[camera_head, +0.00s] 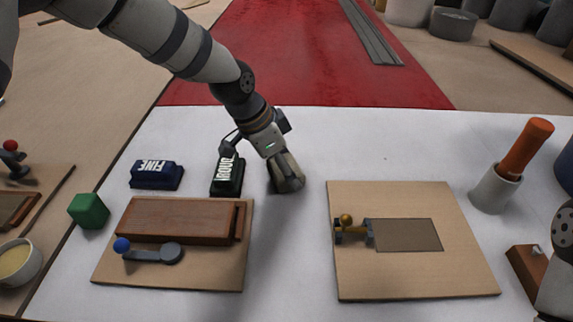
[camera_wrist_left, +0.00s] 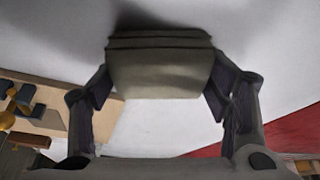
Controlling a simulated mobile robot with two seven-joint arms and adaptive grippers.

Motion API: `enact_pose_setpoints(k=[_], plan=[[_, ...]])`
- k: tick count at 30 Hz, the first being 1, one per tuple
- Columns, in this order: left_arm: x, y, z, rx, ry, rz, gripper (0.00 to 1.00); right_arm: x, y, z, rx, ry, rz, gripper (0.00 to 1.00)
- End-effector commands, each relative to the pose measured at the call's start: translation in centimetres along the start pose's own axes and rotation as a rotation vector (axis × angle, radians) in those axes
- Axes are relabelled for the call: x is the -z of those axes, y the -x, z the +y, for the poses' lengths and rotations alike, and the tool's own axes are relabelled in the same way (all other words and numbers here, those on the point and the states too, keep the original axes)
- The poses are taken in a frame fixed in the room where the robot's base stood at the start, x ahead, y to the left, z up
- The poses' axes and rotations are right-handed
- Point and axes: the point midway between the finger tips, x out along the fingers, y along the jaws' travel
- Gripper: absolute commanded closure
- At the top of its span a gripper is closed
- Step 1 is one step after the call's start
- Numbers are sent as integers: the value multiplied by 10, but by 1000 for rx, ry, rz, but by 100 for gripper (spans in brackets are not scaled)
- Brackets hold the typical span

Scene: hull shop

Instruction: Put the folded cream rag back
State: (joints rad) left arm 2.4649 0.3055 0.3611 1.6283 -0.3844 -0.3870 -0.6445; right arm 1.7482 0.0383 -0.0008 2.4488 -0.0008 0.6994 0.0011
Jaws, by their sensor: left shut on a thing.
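My left gripper (camera_head: 278,158) is over the white table, to the right of the black block. It is shut on the folded rag (camera_head: 288,178), which looks beige-grey and hangs below the fingers. In the left wrist view the rag (camera_wrist_left: 160,68) is a layered, folded pad, shadowed to olive-grey, between the two fingers (camera_wrist_left: 162,90). I cannot tell for sure whether it touches the white surface. My right gripper is out of view; only part of my right arm shows at the right edge.
A navy block (camera_head: 156,176) and a black block (camera_head: 228,178) stand left of the gripper. A left board (camera_head: 110,262) bears a brown wooden block (camera_head: 175,220). A right board (camera_head: 400,285) bears a grey-brown panel (camera_head: 408,235). An orange-handled tool (camera_head: 525,145) stands in a white cup (camera_head: 492,192).

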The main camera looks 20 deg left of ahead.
Motion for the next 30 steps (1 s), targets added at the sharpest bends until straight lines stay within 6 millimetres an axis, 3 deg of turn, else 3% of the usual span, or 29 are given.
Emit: enact_pose_setpoints(k=[10, 11, 13, 23, 26, 30], plan=[[-1, -2, 0, 2, -1, 2, 52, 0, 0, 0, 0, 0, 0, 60], [0, -2, 0, 3, -2, 3, 23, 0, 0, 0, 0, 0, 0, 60], [0, -2, 0, 3, -2, 3, 10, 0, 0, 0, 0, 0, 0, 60], [1, 0, 0, 4, -2, 3, 10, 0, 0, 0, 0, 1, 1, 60], [3, 14, -2, 7, -2, 7, 10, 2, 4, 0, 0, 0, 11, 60], [5, 55, -2, 12, -3, 12, 10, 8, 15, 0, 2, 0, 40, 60]])
